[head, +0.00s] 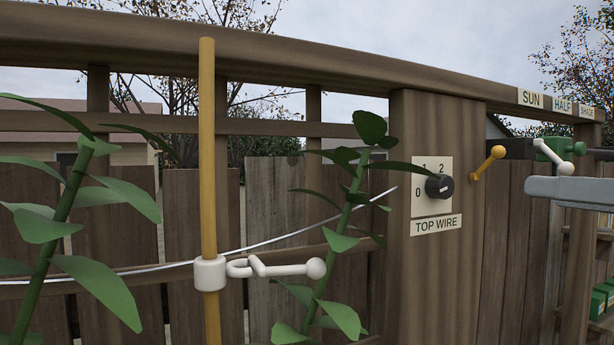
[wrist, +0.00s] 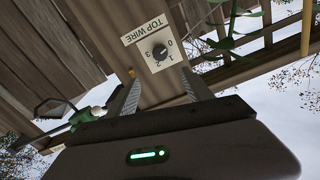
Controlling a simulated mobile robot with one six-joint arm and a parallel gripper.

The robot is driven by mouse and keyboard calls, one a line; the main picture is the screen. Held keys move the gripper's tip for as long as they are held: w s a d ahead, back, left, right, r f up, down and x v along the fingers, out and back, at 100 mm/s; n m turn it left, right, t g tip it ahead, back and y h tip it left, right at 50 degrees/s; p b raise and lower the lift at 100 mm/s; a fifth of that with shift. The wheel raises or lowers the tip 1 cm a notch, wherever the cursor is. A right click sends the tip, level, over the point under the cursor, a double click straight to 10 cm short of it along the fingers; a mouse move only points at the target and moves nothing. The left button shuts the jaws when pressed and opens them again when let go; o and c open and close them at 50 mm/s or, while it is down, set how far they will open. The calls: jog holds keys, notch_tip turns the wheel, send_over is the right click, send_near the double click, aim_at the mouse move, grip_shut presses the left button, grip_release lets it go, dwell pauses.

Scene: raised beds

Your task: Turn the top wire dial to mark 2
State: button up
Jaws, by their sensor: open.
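The top wire dial (head: 439,186) is a round black knob on a pale plate (head: 431,208) fixed to a wooden post, above a TOP WIRE label. Marks 0, 1 and 2 show around it in the head view. The wrist view shows the dial (wrist: 160,52) upside down, with marks 0 to 3. I cannot tell surely which mark its pointer faces. My gripper (wrist: 161,77) is open and empty, its two fingers apart and pointing toward the plate, with the dial beyond the fingertips. In the head view a grey part of mine enters from the right, apart from the dial.
A yellow cane (head: 207,130) carries a white clip (head: 210,274) with a ball-ended lever. Leafy plants (head: 345,220) stand left of the post, one leaf reaching close to the dial. A pale wire (head: 290,237) sags leftward. Right of the post are a yellow lever (head: 488,163) and SUN/HALF labels (head: 531,98).

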aim_at(448, 186)
jog(key=p+x, duration=0.3)
jog(key=x, duration=1.3)
jog(key=shift+w+a+f, duration=0.1)
jog(key=shift+a+f, duration=0.05)
jog(key=shift+a, duration=0.1)
jog(key=shift+d, duration=0.1)
grip_shut()
